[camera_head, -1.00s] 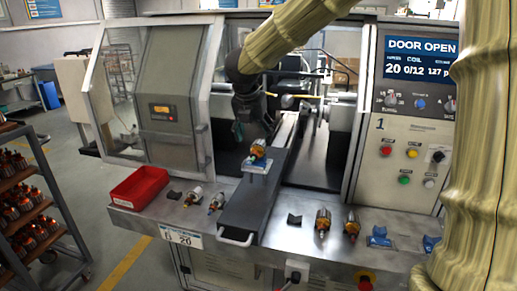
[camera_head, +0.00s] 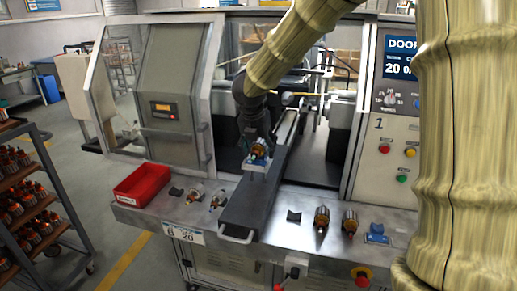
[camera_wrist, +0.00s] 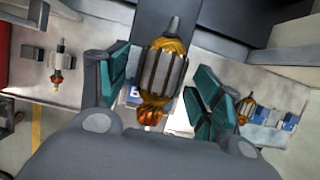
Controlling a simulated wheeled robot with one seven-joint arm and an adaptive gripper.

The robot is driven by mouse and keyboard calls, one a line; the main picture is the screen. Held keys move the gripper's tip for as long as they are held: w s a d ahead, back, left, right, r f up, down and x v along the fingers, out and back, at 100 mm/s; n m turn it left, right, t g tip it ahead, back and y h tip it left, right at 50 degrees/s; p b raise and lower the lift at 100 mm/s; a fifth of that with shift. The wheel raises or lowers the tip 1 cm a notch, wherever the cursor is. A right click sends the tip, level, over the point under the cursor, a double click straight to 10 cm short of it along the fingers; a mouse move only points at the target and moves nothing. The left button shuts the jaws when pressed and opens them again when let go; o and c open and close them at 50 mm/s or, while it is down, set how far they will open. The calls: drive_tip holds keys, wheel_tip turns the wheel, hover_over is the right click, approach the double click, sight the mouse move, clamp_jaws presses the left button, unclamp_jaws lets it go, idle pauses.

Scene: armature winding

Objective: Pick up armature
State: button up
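An armature (camera_head: 259,149) with copper windings and a grey laminated core rests on a blue cradle (camera_head: 256,163) on the dark slide (camera_head: 258,196) in front of the open machine. In the wrist view this armature (camera_wrist: 163,75) lies between the two green-padded fingers of my gripper (camera_wrist: 158,90), with a gap on each side. My gripper (camera_head: 257,140) is open and directly above and around the armature in the head view. Other armatures lie on the bench: two to the left (camera_head: 195,192) and two to the right (camera_head: 321,219), (camera_head: 350,222).
A red bin (camera_head: 142,184) stands at the bench's left. A black cradle (camera_head: 293,216) and a blue cradle (camera_head: 377,234) sit on the right side. The control panel (camera_head: 399,110) is at right. A rack of armatures (camera_head: 30,205) stands at far left.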

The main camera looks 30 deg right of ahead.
drive_tip(key=c, duration=1)
drive_tip(key=shift+c, duration=1.1)
drive_tip(key=shift+r, duration=0.15)
